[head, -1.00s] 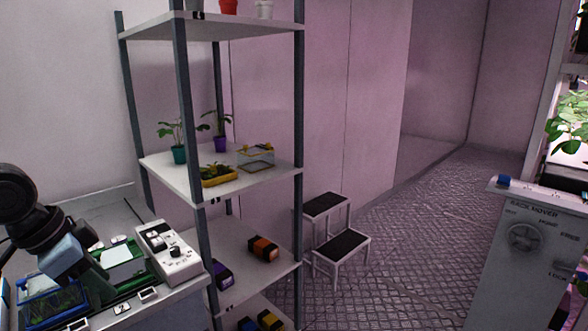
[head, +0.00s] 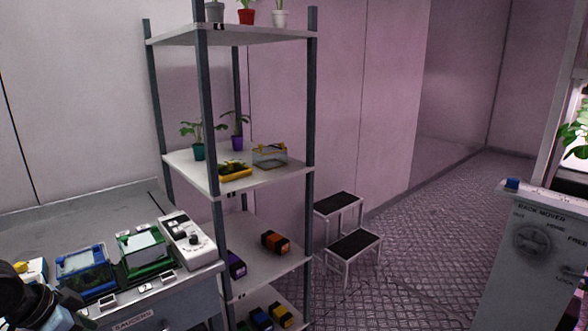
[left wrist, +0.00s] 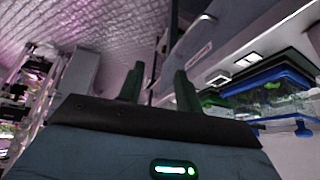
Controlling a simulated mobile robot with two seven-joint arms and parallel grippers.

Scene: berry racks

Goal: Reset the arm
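My left arm (head: 38,305) shows at the lower left corner of the head view, dark and bent, in front of the counter. Its gripper is not clear there. In the left wrist view my left gripper (left wrist: 158,86) has its two dark green fingers apart, with nothing between them. A blue-rimmed clear box (left wrist: 268,92) shows to the right of the fingers, apart from them. My right arm and right gripper are in no view.
The counter (head: 135,318) holds the blue-rimmed box (head: 84,272), a green-rimmed box (head: 143,251) and a white control device (head: 184,238). A shelf rack (head: 205,110) with plants stands right of it. A step stool (head: 352,243) and a rack mover panel (head: 540,250) stand beyond open floor.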

